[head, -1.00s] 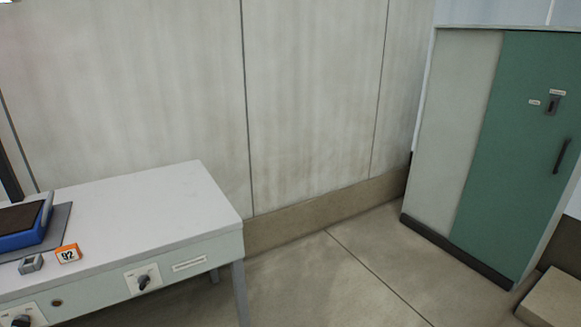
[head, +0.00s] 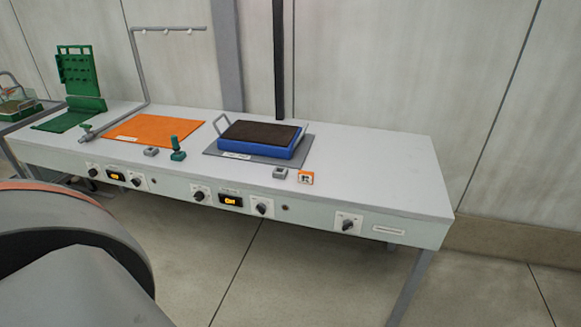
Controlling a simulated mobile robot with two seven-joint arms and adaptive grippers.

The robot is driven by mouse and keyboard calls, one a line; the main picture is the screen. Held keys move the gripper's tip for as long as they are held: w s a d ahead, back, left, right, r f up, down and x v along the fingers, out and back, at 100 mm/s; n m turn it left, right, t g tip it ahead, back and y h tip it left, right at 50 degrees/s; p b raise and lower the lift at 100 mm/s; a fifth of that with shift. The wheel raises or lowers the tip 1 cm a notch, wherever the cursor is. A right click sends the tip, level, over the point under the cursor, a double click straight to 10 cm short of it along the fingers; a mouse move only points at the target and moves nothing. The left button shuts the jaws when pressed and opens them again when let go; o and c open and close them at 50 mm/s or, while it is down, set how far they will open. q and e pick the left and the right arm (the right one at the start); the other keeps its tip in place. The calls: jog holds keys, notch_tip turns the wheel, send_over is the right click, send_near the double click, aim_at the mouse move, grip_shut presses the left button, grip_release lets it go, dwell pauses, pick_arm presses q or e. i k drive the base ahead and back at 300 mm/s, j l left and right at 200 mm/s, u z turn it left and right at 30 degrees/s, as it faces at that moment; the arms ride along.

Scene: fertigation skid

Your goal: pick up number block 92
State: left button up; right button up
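The number block 92 (head: 306,178) is a small orange block with a white face. It stands upright on the white bench (head: 385,180) near its front edge, just right of a small grey block (head: 280,173). Its digits are too small to read now, but the earlier frame shows 92 on it. Nothing covers it. Neither of my grippers is in the head view. A large dark rounded part at the lower left is close to the camera.
A blue tray with a dark top (head: 262,140) lies on a grey mat behind the block. An orange mat (head: 150,128), a green stand (head: 78,75) and a small green item (head: 177,150) are further left. Knobs (head: 348,225) line the bench front. The bench's right end is clear.

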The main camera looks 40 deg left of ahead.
aim_at(304, 177)
jog(key=u, duration=1.1)
jog(key=j+z, duration=0.1)
jog(key=z, duration=0.95)
jog(key=i+j+z, duration=0.1)
jog(key=j+z, duration=0.65)
jog(key=j, duration=0.15)
